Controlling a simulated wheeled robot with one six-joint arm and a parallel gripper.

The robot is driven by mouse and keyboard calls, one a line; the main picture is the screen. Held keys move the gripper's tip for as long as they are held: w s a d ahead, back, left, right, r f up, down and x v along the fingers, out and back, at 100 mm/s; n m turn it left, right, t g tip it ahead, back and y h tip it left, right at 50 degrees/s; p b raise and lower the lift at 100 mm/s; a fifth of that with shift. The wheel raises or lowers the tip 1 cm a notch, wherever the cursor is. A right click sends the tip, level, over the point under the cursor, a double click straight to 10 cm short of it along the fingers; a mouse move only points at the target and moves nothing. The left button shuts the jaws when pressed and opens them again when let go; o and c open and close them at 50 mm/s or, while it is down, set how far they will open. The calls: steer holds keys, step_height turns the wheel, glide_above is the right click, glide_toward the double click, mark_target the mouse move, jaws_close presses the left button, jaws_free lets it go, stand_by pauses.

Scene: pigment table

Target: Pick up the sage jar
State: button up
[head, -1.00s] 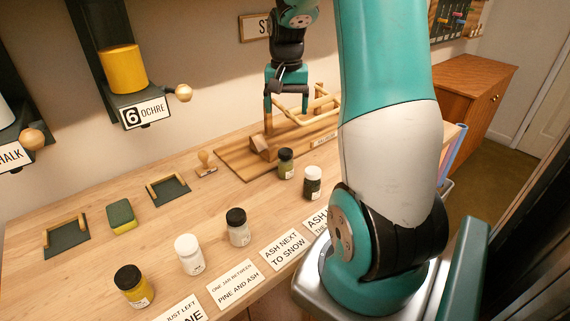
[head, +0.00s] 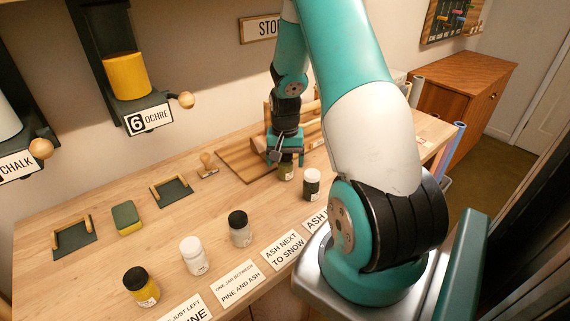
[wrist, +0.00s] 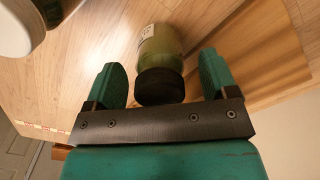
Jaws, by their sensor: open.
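The sage jar (head: 286,173) is a small green jar with a black lid, standing on the wooden table just under my gripper (head: 287,155). In the wrist view the jar (wrist: 160,50) shows its green body, part of a pale label and its black lid. My gripper (wrist: 160,82) is open there, with one green finger on each side of the lid and a visible gap on both sides.
A dark green jar with a white label (head: 311,184) stands close to the right of the sage jar. Black-lidded (head: 239,229), white (head: 194,255) and yellow (head: 141,287) jars stand farther left. A wooden board (head: 245,165) lies behind. Text cards line the front edge.

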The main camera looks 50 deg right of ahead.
steer(key=shift+f, duration=0.8)
steer(key=c, duration=1)
steer(key=shift+r, duration=0.1)
steer(key=shift+c, duration=0.2)
